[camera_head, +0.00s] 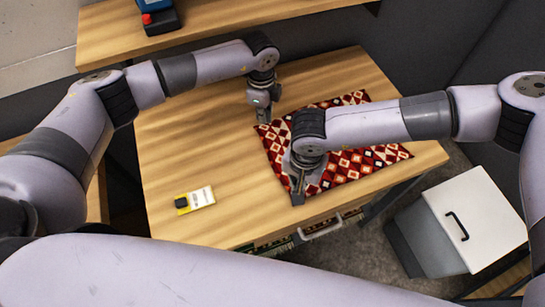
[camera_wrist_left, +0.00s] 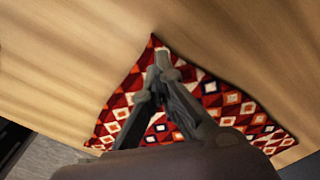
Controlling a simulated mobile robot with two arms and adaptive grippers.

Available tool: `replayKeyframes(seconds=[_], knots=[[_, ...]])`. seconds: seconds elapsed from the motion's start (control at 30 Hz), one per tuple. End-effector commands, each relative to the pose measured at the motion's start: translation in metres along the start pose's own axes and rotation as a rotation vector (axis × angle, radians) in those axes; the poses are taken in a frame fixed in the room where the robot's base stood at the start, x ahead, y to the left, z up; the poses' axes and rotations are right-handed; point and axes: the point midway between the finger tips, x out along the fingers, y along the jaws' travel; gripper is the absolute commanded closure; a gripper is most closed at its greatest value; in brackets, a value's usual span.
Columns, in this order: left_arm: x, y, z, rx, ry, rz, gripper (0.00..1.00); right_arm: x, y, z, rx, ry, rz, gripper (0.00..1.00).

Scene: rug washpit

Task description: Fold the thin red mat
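The thin red mat (camera_head: 377,159), patterned with white, orange and dark diamonds, lies on the wooden table. My right forearm and gripper cover part of it. My left gripper (camera_head: 263,117) is at its upper left corner. In the left wrist view, the fingertips (camera_wrist_left: 162,60) are together at a corner of the mat (camera_wrist_left: 211,100), with a bit of cloth showing past them. The cloth edge there looks slightly wavy. My right gripper (camera_head: 299,188) points down at the mat's near corner; its fingers are too small to tell whether they hold cloth.
The wooden table (camera_head: 190,135) is bare left of the mat, except for a yellow-and-white packet with a black piece (camera_head: 195,200). A shelf (camera_head: 220,22) behind bears a blue-and-black device with a red knob (camera_head: 155,17). A white-topped cabinet (camera_head: 475,215) stands right of the table.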

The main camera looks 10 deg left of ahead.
Motion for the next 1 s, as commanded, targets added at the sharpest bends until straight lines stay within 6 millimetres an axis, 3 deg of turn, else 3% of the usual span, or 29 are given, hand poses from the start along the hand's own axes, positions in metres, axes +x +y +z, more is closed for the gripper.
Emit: replayKeyframes(seconds=[0.1,0.43,1.0], knots=[[-0.0101,-0.0002,-0.0002,0.000,0.000,-0.001,1.00,-0.0099,-0.0002,0.0002,0.000,0.000,0.000,1.00],[-0.0102,-0.0005,-0.0002,0.000,0.001,-0.002,1.00,-0.0097,-0.0003,0.0002,-0.001,0.000,-0.001,1.00],[-0.0104,-0.0006,-0.0002,0.000,0.001,-0.002,0.62,-0.0098,-0.0003,0.0002,-0.001,0.000,-0.001,1.00]])
